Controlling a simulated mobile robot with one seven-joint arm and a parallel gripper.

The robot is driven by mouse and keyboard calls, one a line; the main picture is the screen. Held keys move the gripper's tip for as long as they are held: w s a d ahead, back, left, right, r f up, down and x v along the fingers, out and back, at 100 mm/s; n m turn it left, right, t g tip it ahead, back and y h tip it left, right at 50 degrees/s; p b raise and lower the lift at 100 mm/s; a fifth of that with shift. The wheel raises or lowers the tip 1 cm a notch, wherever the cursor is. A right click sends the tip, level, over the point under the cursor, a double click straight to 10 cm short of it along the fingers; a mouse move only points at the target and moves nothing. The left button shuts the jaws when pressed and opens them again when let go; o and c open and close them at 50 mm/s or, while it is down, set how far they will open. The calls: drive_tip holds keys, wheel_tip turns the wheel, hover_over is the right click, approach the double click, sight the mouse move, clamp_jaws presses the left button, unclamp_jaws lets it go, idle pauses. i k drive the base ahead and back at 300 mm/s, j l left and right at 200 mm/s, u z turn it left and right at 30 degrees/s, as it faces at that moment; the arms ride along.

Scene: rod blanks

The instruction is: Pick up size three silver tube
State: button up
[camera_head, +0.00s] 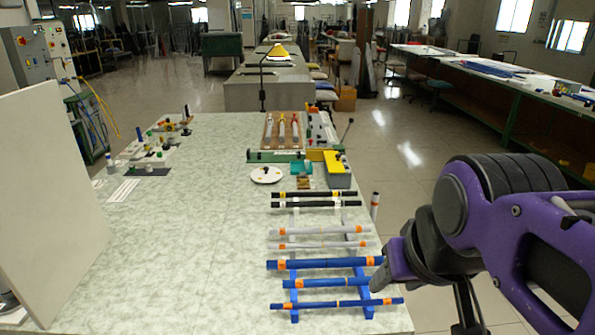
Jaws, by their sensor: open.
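Two silver-grey tubes with orange bands lie across a rack on the right of the table. The farther silver tube (318,231) looks slightly thicker than the nearer silver tube (320,245). Size marks are too small to read. My gripper (383,279) is at the right end of the rack, over the table's right edge, beside the blue tubes and nearer than the silver ones. It is open, with no tube seen in it; its fingers are partly hidden by its own body.
Several blue tubes (322,265) lie on the blue rack (367,296) nearest me. Black tubes (315,194) lie beyond the silver ones. Farther back are a white disc (266,174), a yellow-grey box (338,170) and a lamp (280,53). The table's (190,240) middle is clear. A pale panel (40,190) stands left.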

sight(333, 229)
drive_tip(key=l+z, duration=0.6)
drive_tip(key=z, duration=0.2)
drive_tip(key=l+z, duration=0.4)
drive_tip(key=i+l+z, duration=0.1)
drive_tip(key=z, duration=0.3)
drive_tip(key=i+l+z, duration=0.25)
drive_tip(key=z, duration=0.25)
drive_tip(key=i+l+z, duration=0.3)
drive_tip(key=z, duration=0.2)
drive_tip(key=i+u, duration=0.45)
drive_tip(key=i+l+u, duration=0.25)
drive_tip(key=u, duration=0.2)
drive_tip(key=i+j+u, duration=0.1)
drive_tip(key=u, duration=0.3)
drive_tip(key=i+u, duration=0.55)
drive_tip(key=u, duration=0.2)
drive_tip(key=i+u, duration=1.1)
drive_tip(key=u, duration=0.15)
drive_tip(key=i+l+u, duration=0.1)
drive_tip(key=u, duration=0.25)
drive_tip(key=i+l+u, duration=0.15)
drive_tip(key=i+u, duration=0.35)
drive_tip(key=u, duration=0.25)
drive_tip(key=i+l+u, duration=0.15)
drive_tip(key=u, duration=0.25)
drive_tip(key=i+l+u, duration=0.1)
drive_tip(key=u, duration=0.25)
